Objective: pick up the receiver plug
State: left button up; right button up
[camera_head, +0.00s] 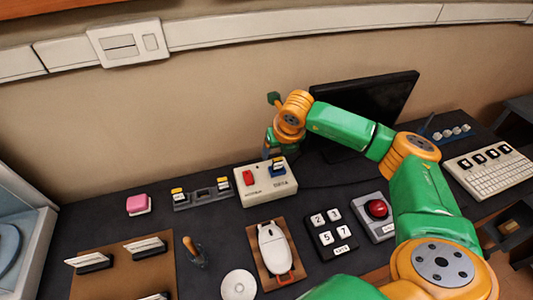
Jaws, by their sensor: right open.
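A cream box (252,199) with small lettering on its front stands at the back middle of the dark table. It carries a red block (249,178) on its left and a blue plug-like piece (278,171) with a pale label on its right. I take the blue piece for the receiver plug, but the lettering is too small to confirm this. My right gripper (274,156) is open and points down just above and behind the blue piece. The arm's wrist partly hides its fingers, and I cannot tell whether they touch the piece. My left gripper is out of view.
A grey strip (203,197) with yellow-topped pieces and a pink block (138,203) lie left of the box. A white mouse (272,245), number keypad (331,233) and red button (377,208) lie in front. A black monitor (385,93) stands behind my right arm.

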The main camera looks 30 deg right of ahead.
aim_at(278, 160)
jog(key=shift+f+p, duration=0.3)
jog(key=shift+f, duration=0.05)
jog(key=shift+d+f+p, duration=0.2)
jog(key=shift+f+p, duration=0.25)
jog(key=shift+f, duration=0.1)
jog(key=shift+d+f+p, duration=0.15)
jog(key=shift+f+p, duration=0.25)
jog(key=shift+f, duration=0.1)
jog(key=x, duration=0.2)
jog(key=shift+f, duration=0.3)
jog(key=shift+w+f, duration=0.3)
jog(key=shift+w, duration=0.05)
jog(key=shift+s+r, duration=0.1)
jog(key=shift+s, duration=0.05)
jog(key=c, duration=0.8)
grip_shut()
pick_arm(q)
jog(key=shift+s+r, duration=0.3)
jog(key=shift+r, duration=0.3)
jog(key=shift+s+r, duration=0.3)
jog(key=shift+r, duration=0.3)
